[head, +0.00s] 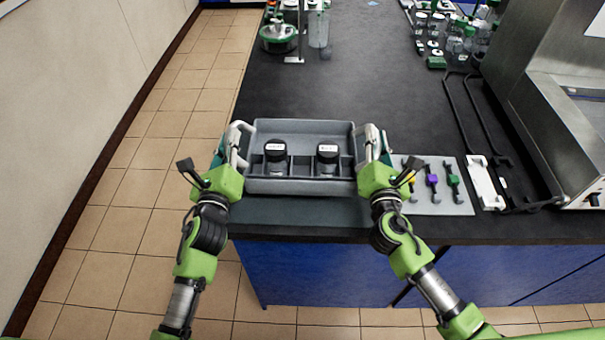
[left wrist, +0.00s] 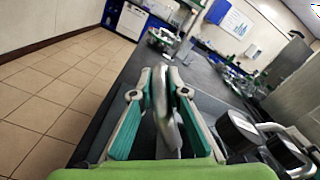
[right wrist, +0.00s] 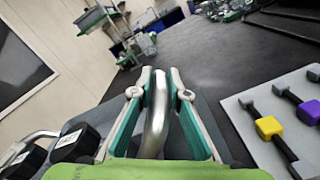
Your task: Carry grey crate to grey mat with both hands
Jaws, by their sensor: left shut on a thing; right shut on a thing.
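The grey crate (head: 300,187) is near the front left of the dark bench, level as far as I can see. Two black-capped items with white labels (head: 275,152) (head: 327,153) stand in its compartments. My left gripper (head: 235,150) is shut on the crate's left handle, a pale bar also in the left wrist view (left wrist: 164,105). My right gripper (head: 372,148) is shut on the right handle, a metal bar also in the right wrist view (right wrist: 157,115). A flat dark grey patch, seemingly the grey mat (head: 300,211), shows in front of and under the crate. I cannot tell whether the crate touches it.
A light grey board (head: 436,204) with yellow, purple and green tools lies close to the right of my right gripper. Steel equipment (head: 555,120) stands at the far right. Glassware (head: 318,25) stands at the back. The bench middle (head: 360,80) is clear.

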